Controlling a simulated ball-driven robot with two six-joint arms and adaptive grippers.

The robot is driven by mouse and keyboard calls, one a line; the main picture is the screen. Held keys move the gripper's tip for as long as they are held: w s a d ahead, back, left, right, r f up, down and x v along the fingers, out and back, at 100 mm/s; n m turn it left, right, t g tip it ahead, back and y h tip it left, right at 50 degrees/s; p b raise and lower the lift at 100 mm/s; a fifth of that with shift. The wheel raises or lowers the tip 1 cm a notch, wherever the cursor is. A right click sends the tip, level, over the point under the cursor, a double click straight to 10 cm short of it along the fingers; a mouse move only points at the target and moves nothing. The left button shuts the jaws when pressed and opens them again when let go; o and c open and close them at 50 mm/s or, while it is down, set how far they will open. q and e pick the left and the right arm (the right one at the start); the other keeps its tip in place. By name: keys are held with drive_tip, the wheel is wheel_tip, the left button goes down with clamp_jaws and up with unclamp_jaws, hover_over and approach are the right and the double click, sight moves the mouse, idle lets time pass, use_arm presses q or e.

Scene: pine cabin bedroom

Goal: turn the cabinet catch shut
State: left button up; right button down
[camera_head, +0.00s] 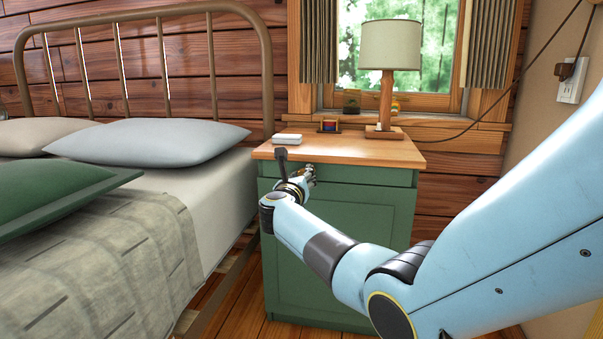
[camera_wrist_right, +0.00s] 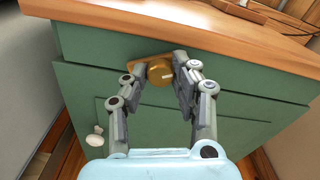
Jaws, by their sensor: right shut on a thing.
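The green cabinet (camera_head: 345,235) has a wooden top and stands beside the bed. Its brass catch (camera_wrist_right: 160,72), a round knob on a small plate, is on the green front just under the top edge in the right wrist view. My right gripper (camera_wrist_right: 156,80) has a finger on each side of the catch and is shut on it. My left gripper is not in view.
A pale knob (camera_wrist_right: 95,138) is on the door below. The bed (camera_head: 120,250) is close on the left.

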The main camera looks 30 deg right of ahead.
use_arm(q)
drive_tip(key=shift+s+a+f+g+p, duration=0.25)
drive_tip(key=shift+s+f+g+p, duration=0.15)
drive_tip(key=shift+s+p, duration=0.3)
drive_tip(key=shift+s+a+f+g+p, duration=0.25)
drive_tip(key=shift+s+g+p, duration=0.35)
drive_tip(key=shift+p, duration=0.15)
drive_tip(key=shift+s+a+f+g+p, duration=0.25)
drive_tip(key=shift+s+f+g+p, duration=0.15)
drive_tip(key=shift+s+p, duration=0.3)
use_arm(e)
drive_tip(key=shift+a+n, duration=0.1)
drive_tip(key=shift+n, duration=6.2)
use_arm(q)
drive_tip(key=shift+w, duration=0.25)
use_arm(e)
drive_tip(key=c, duration=1.1)
unclamp_jaws()
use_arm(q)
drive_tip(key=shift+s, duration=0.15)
use_arm(e)
drive_tip(key=shift+o, duration=0.2)
drive_tip(key=v, duration=1.2)
